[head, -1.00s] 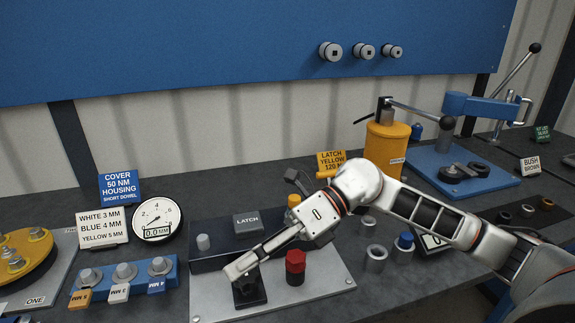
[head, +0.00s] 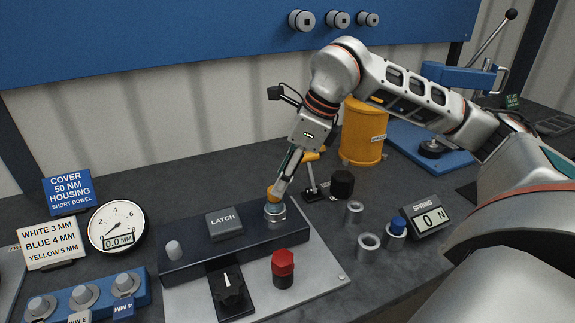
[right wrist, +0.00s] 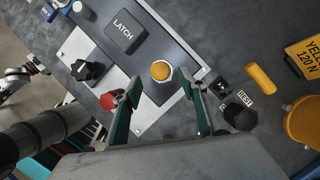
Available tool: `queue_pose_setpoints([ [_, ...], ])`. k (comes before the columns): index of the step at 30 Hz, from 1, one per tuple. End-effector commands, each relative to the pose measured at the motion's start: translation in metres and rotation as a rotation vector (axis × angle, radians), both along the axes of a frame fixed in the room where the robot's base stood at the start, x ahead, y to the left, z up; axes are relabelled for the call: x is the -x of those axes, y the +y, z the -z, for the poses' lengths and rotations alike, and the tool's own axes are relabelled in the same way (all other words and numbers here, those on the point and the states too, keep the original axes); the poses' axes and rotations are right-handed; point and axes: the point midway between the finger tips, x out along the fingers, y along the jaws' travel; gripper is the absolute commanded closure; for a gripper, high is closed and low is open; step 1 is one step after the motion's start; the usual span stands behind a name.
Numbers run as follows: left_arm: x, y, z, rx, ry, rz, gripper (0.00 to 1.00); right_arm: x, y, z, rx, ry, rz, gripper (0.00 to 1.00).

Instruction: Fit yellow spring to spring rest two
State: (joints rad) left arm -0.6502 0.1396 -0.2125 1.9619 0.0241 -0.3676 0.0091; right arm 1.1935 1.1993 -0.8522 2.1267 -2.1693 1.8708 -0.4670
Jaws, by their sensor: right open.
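A yellow piece (head: 274,193), apparently the yellow spring, sits on a silver round seat on the dark bar, right of the latch block (head: 223,223). From above in the right wrist view, the yellow piece (right wrist: 161,71) shows a rounded top inside a silver ring. My right gripper (head: 279,190) reaches down to it and is open. In the right wrist view the right gripper (right wrist: 162,92) has one fingertip on each side of the yellow piece, with visible gaps. A small silver post (head: 173,250) stands at the bar's left end. I cannot tell which seat is spring rest two.
A red knob (head: 283,264) and a black rotary knob (head: 230,287) stand in front of the bar. A yellow-handled lever (head: 311,157) stands behind the gripper. Silver rings (head: 369,242), a blue-topped piece (head: 397,225) and the spring display (head: 430,217) are to the right.

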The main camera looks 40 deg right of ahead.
Motion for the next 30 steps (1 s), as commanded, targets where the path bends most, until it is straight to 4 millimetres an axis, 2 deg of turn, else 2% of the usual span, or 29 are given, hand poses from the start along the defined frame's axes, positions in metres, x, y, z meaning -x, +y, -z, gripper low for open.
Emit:
queue_pose_setpoints([
  [1,0.001,0.000,0.002,0.000,0.002,0.001,0.45,-0.001,0.002,0.009,-0.001,0.005,-0.001,0.58],
  [7,0.001,0.000,0.005,-0.002,0.005,0.001,0.45,-0.008,0.008,0.029,-0.001,0.003,-0.001,0.58],
  [19,-0.002,0.000,0.001,-0.002,-0.004,0.000,0.45,-0.011,0.011,0.036,-0.002,0.002,0.000,0.58],
  [20,-0.002,0.000,0.000,-0.002,-0.005,0.001,0.45,-0.011,0.010,0.036,-0.002,0.002,0.000,0.60],
  [24,-0.003,0.000,0.000,-0.002,-0.006,0.001,0.45,-0.011,0.011,0.036,-0.002,0.001,0.000,0.97],
  [25,-0.003,0.000,0.000,-0.002,-0.006,0.001,0.45,-0.011,0.011,0.036,-0.002,0.001,-0.001,1.00],
  [27,-0.003,0.000,0.000,-0.002,-0.006,0.001,0.45,-0.011,0.011,0.036,-0.002,0.001,-0.001,1.00],
  [28,-0.003,0.000,0.000,-0.002,-0.006,0.001,0.45,-0.011,0.011,0.036,-0.002,0.001,-0.001,0.85],
  [30,-0.003,0.000,0.000,-0.002,-0.006,0.001,0.45,-0.011,0.011,0.036,-0.002,0.001,-0.001,1.00],
])
